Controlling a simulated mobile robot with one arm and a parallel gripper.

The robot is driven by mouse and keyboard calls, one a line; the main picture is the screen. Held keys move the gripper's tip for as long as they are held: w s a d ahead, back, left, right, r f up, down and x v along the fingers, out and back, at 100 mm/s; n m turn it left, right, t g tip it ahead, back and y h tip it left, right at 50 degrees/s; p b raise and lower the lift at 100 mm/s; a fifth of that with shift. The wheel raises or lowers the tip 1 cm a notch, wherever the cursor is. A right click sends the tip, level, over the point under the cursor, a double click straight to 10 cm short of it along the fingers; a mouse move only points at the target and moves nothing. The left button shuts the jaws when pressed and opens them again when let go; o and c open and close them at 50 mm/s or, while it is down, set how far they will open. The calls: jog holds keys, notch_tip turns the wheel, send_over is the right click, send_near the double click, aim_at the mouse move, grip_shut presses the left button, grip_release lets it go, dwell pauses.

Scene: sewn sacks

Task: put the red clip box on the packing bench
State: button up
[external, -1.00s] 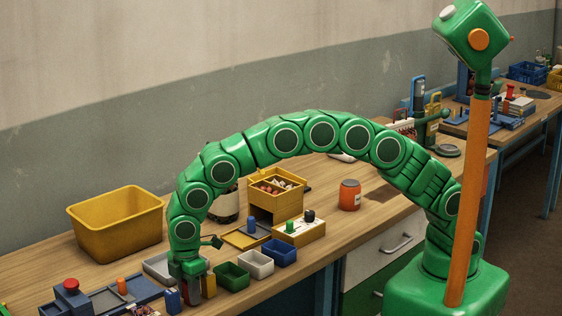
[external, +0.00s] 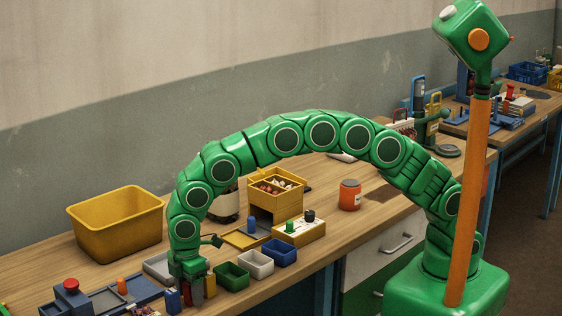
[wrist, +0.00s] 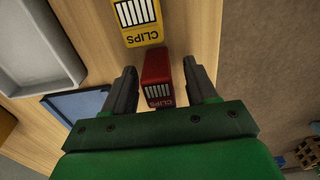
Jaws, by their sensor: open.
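The red clip box (wrist: 158,78) stands between the two fingers of my gripper (wrist: 159,68) in the wrist view, with a small gap to each finger. My gripper is open and holds nothing. In the external view my gripper (external: 191,284) is low over the near left part of the wooden bench (external: 335,225), and mostly hides the red box. A farther bench (external: 541,107) with a blue frame stands at the back right. I cannot tell from the pictures which one is called the packing bench.
A yellow clip box (wrist: 139,20) stands close beyond the red one. Green (external: 231,275), white (external: 256,264) and blue (external: 280,252) bins stand to the right of my gripper. A large yellow tub (external: 116,225) is behind it. The bench edge is close.

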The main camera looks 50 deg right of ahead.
aim_at(189, 283)
notch_tip(189, 283, up, 12)
jog(key=shift+f, duration=0.2)
dwell(0.4)
jog(key=shift+w+d+r, duration=0.1)
jog(key=shift+d, duration=0.15)
jog(key=w+d+r+m, duration=0.1)
jog(key=d+r+m, duration=0.2)
jog(key=d, duration=1)
jog(key=w+d+r+m, duration=0.1)
jog(key=d+r+m, duration=0.2)
jog(key=d, duration=1)
jog(key=w+d+r+m, duration=0.1)
jog(key=d+r+m, duration=0.2)
jog(key=d, duration=1)
jog(key=s+d+m+g, duration=0.1)
jog(key=s+d+m, duration=0.1)
jog(key=s+d, duration=0.4)
jog(key=s+d+m, duration=0.2)
jog(key=s+d, duration=0.1)
jog(key=d, duration=0.5)
jog(key=s+d+f+m, duration=0.2)
jog(key=s+d, duration=0.2)
jog(key=s, duration=0.3)
jog(key=s+d+f+m, duration=0.1)
jog(key=s+d+m, duration=0.2)
jog(key=s+d, duration=0.2)
jog(key=s, duration=0.2)
jog(key=shift+s+f+g, duration=0.35)
jog(key=shift+g, duration=0.05)
